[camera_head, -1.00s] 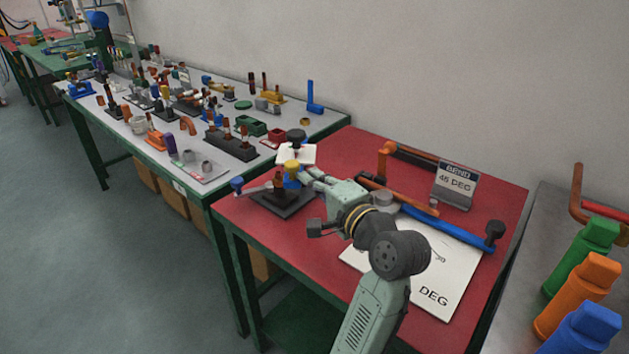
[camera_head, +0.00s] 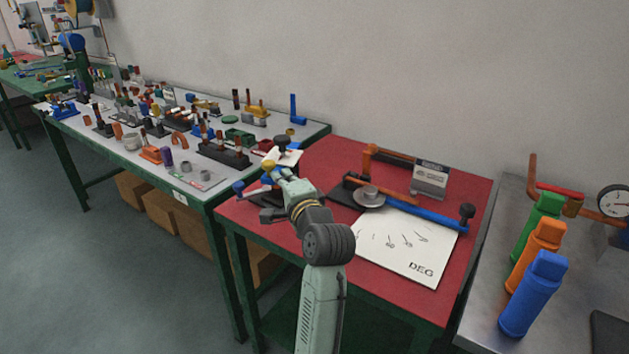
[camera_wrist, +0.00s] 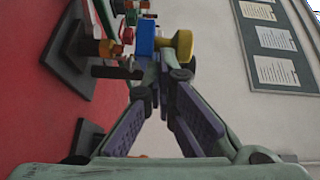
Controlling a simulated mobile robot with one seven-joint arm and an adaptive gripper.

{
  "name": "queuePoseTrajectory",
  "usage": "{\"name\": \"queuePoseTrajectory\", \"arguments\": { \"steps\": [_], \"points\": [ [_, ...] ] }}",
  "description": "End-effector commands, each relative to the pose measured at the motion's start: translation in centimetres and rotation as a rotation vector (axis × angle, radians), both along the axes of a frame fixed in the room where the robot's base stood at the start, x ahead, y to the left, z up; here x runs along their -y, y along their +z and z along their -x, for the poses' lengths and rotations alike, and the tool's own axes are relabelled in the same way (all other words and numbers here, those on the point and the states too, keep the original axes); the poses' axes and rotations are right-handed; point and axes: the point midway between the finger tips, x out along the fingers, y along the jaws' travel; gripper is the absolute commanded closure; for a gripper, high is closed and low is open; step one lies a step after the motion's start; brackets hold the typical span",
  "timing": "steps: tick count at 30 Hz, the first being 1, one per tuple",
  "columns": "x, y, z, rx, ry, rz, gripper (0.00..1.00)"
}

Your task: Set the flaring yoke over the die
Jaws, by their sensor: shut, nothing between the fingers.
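The flaring yoke shows in the wrist view as a blue body (camera_wrist: 146,38) with a yellow knob (camera_wrist: 183,44), just past my fingertips. In the head view its yellow top (camera_head: 268,168) shows at the tip of my gripper (camera_head: 279,174). My gripper is shut and empty, its fingertips (camera_wrist: 152,62) close to the yoke; I cannot tell whether they touch. The die stand has a dark base (camera_head: 266,198) at the red table's left corner, with a blue knob (camera_head: 238,187) at its left. My gripper partly hides the stand, so how the yoke sits on the die is unclear.
On the red table (camera_head: 320,160), a tube bender with a blue handle (camera_head: 426,218), a DEG sheet (camera_head: 400,245) and a bend sign (camera_head: 430,178) lie to the right. A grey bench (camera_head: 110,125) crowded with tools adjoins at left. Coloured bottles (camera_head: 535,290) stand at right.

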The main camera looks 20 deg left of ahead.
Motion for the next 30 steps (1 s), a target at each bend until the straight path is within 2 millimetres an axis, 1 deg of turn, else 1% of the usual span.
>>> {"name": "queuePoseTrajectory", "arguments": {
  "steps": [1, 5, 9, 15, 21, 30],
  "points": [
    [-0.7, 0.0, 0.1, -0.001, 0.006, 0.001, 1.00],
    [-2.0, 0.0, 0.2, -0.002, 0.010, 0.001, 1.00],
    [-3.7, 0.0, 0.5, -0.002, 0.011, 0.001, 1.00],
    [-5.4, 0.0, 0.7, -0.001, 0.010, 0.001, 1.00],
    [-6.3, 0.0, 0.7, -0.001, 0.010, 0.001, 1.00],
    [-6.8, 0.1, 0.8, 0.000, 0.013, -0.001, 1.00]
  ]
}}
